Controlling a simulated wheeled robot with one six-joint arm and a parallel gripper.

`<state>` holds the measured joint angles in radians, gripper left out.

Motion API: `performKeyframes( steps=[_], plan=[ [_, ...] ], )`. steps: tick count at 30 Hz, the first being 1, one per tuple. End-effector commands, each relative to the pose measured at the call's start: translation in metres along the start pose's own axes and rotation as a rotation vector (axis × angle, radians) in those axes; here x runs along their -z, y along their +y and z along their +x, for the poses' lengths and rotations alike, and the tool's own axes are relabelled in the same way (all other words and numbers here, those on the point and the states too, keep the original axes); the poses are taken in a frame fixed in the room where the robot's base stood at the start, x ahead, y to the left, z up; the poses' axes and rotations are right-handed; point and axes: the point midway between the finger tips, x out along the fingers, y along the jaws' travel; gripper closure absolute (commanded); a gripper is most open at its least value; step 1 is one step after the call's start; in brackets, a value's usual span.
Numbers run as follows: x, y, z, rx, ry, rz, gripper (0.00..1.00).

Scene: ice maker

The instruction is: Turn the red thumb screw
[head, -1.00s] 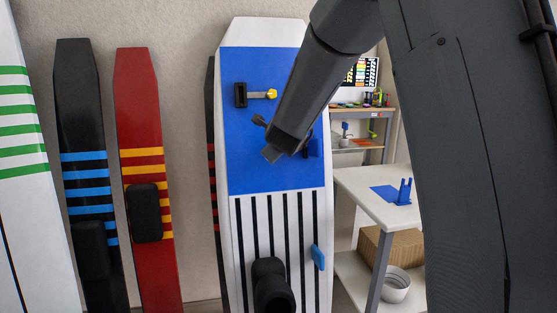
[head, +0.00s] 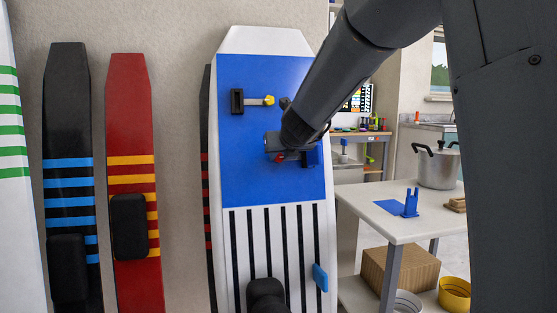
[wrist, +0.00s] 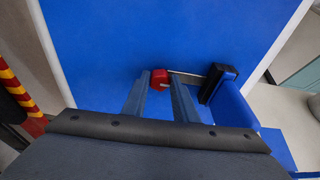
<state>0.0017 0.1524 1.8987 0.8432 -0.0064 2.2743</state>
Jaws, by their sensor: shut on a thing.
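The red thumb screw (wrist: 158,78) sits on the end of a thin metal rod in front of the blue panel (wrist: 90,40). The rod runs right to a dark block (wrist: 219,82). My gripper (wrist: 160,81) is shut on the screw, with a finger on either side of it in the wrist view. In the head view a bit of the red screw (head: 280,157) shows at the end of my gripper (head: 273,148). The rod is mostly hidden there by my arm.
A yellow knob (head: 269,100) on a black bracket (head: 237,101) is higher on the same panel. A black ski-like board (head: 68,130) and a red one (head: 127,100) lean at left. A white table (head: 380,218) with a blue holder (head: 410,203) stands at right.

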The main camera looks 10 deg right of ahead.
Motion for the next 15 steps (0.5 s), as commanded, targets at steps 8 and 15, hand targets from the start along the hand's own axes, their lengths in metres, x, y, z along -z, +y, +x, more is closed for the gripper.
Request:
performKeyframes(
  steps=[8, 15],
  plan=[
    [0.0014, 0.0000, 0.0005, -0.011, 0.001, 0.035, 0.96],
    [0.0014, 0.0001, 0.0004, -0.011, 0.001, 0.039, 0.96]
  ],
)
